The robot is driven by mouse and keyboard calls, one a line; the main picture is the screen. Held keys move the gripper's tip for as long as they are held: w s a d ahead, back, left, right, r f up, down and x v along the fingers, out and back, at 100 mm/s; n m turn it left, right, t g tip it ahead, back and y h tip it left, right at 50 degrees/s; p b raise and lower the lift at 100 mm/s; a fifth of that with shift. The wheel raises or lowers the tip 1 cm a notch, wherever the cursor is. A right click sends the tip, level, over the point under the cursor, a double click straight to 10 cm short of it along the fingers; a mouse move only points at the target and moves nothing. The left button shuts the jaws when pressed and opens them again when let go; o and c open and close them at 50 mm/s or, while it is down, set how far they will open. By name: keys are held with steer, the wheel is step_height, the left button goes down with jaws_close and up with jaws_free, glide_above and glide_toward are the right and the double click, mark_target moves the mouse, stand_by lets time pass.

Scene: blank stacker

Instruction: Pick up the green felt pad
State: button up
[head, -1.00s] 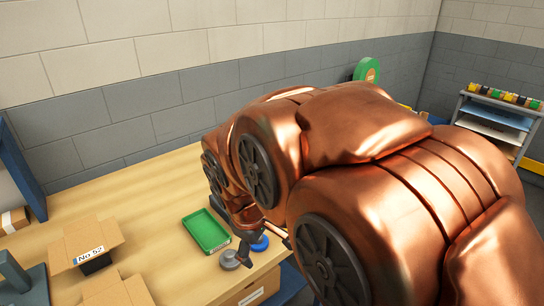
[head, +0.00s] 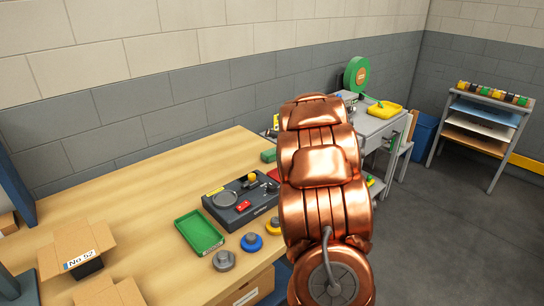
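I cannot surely pick out the green felt pad in the head view. A small green piece (head: 268,155) lies at the far edge of the wooden table, left of my arm; it is too small to tell whether it is the pad. A green tray (head: 199,233) with a raised rim lies on the table and looks empty. My gripper is not visible; my copper arm stands at the table's right side and hides what is behind it.
A dark device (head: 240,203) with a round plate sits beside the tray. Grey (head: 224,261), blue (head: 251,243) and yellow (head: 274,226) round pieces lie near the front edge. An open carton (head: 72,250) is at left. The table's left middle is clear. A shelf rack (head: 483,126) stands far right.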

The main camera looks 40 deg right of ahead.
mark_target(275, 153)
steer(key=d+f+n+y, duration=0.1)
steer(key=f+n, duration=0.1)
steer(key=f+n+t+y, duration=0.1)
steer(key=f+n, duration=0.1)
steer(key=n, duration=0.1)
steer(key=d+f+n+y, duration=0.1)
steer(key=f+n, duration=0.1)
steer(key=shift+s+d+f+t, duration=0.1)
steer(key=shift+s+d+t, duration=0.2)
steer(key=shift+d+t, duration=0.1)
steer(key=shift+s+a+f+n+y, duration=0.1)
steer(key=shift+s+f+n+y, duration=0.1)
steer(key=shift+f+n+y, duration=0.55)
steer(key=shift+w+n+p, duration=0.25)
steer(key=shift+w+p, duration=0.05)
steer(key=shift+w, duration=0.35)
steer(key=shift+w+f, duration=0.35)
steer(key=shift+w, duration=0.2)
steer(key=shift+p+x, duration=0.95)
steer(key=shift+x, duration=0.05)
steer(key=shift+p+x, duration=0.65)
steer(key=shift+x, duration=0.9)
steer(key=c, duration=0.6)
